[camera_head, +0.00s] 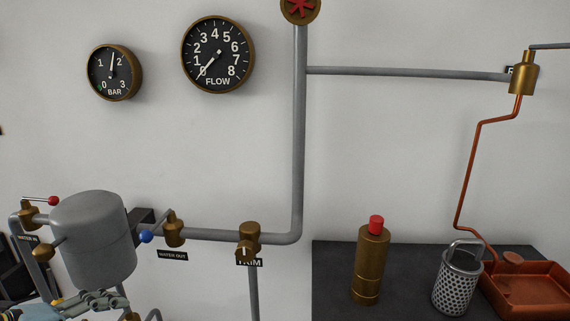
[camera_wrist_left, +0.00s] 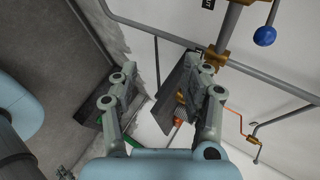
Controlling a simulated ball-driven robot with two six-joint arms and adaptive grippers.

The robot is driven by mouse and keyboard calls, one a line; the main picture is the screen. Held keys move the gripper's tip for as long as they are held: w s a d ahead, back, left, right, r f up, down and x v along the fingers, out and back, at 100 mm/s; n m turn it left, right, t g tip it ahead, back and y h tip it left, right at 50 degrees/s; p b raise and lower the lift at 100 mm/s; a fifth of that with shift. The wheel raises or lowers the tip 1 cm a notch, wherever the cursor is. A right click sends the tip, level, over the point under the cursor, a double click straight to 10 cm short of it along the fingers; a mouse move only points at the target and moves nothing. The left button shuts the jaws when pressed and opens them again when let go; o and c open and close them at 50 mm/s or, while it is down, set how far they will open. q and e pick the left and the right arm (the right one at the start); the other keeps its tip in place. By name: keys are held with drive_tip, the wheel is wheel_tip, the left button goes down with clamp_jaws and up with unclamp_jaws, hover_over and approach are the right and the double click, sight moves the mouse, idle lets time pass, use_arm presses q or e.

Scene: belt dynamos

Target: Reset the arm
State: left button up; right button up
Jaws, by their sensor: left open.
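My left gripper (camera_head: 118,300) shows at the bottom left of the head view, just below the grey tank (camera_head: 92,240). Its fingers point to the right. In the left wrist view my left gripper (camera_wrist_left: 158,82) has its two fingers spread wide apart, with nothing between them but background. The blue-knobbed lever shows in that view (camera_wrist_left: 264,36) at the top right, apart from the fingers. Most of my left arm is outside the head view. My right gripper is in neither view.
Pipes with brass valves (camera_head: 173,230) run along the wall right of the tank. A dark counter (camera_head: 333,280) holds a brass bottle (camera_head: 371,262), a perforated basket (camera_head: 458,280) and a copper tray (camera_head: 530,290). Two gauges, BAR (camera_head: 114,72) and FLOW (camera_head: 218,54), hang above.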

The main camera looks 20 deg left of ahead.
use_arm(q)
drive_tip(key=s+d+r+n+g+y, duration=0.35)
drive_tip(key=s+d+n+g, duration=0.75)
drive_tip(key=n, duration=0.8)
wheel_tip(320, 180, down, 32)
drive_tip(key=s+f+t+b, duration=0.1)
drive_tip(key=s+t+b, duration=0.1)
drive_tip(key=b, duration=0.3)
drive_tip(key=s+a+f+g+b, duration=0.1)
drive_tip(key=s+f+b, duration=0.3)
drive_tip(key=s+f, duration=1.3)
drive_tip(key=shift+s+a+f, duration=0.3)
drive_tip(key=shift+s+f, duration=0.05)
drive_tip(key=shift+f, duration=0.6)
